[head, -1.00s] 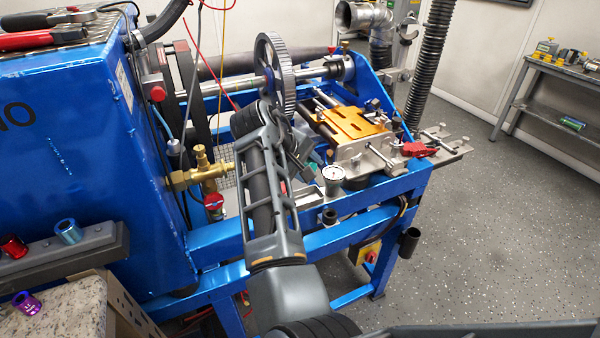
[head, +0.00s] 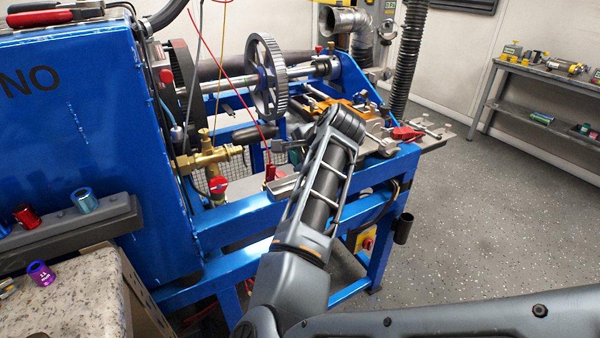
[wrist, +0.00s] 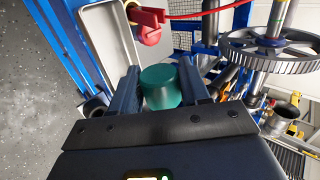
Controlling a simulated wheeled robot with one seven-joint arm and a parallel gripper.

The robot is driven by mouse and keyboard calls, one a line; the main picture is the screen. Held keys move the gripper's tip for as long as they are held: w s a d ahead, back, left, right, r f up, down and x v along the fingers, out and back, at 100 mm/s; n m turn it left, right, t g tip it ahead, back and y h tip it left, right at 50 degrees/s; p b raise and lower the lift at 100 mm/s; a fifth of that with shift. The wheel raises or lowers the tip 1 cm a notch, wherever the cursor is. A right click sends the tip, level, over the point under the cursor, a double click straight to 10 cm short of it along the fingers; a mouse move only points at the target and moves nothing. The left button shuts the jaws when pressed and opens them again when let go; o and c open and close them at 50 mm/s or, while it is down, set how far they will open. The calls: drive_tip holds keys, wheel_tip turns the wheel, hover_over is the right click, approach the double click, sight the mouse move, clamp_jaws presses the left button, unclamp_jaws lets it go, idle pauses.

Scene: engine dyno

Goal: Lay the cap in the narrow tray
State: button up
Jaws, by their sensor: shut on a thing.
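The green cap (wrist: 161,87) sits between the two fingers of my gripper (wrist: 168,84) in the wrist view. The fingers are shut on its sides. A narrow pale grey tray (wrist: 92,20) lies beyond and left of the fingers in the wrist view. Part of a grey tray (head: 281,188) shows just left of my forearm in the head view. The cap is apart from the tray.
A red handle (wrist: 150,22) stands beside the tray. A large gear wheel (head: 267,77) and brass valve (head: 210,157) are near the arm. Colored sockets (head: 84,200) stand on a ledge at left. Open floor (head: 480,220) lies to the right.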

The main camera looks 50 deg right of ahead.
drive_tip(key=shift+w+a+r+h, duration=0.3)
drive_tip(key=shift+w+r, duration=0.05)
drive_tip(key=shift+r, duration=0.3)
drive_tip(key=shift+a+f+b, duration=0.1)
drive_tip(key=shift+f+b, duration=2.5)
drive_tip(key=shift+f, duration=0.6)
